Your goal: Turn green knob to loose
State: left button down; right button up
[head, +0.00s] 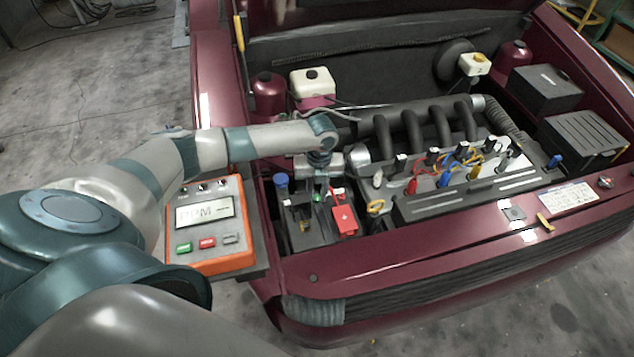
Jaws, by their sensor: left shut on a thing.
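My left arm reaches in from the left over the open engine bay. My left gripper (319,188) points down at the front left of the bay and is shut on the green knob. Only a small bright green part of the green knob (318,197) shows below the gripper; the fingers hide the rest, so I cannot tell which way it is turned. A dark battery-like block (306,234) lies just below it in the picture. My right gripper is not in view.
A red clamp-like part (343,219) and a blue cap (281,181) flank the gripper closely. An orange meter (209,227) stands left of the bay. The engine (440,185) with several coloured leads is to the right. The dark red front edge (420,245) borders the bay.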

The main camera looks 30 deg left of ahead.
aim_at(319, 197)
pick_arm(q)
jog(key=shift+m, duration=0.5)
jog(key=c, duration=1.5)
grip_release()
jog(key=shift+c, duration=0.2)
jog(key=shift+r, duration=0.15)
notch_tip(319, 197, up, 17)
jog(key=b, duration=0.4)
jog(key=shift+w+d+r, duration=0.15)
jog(key=shift+w+d, duration=0.05)
jog(key=shift+d, duration=0.05)
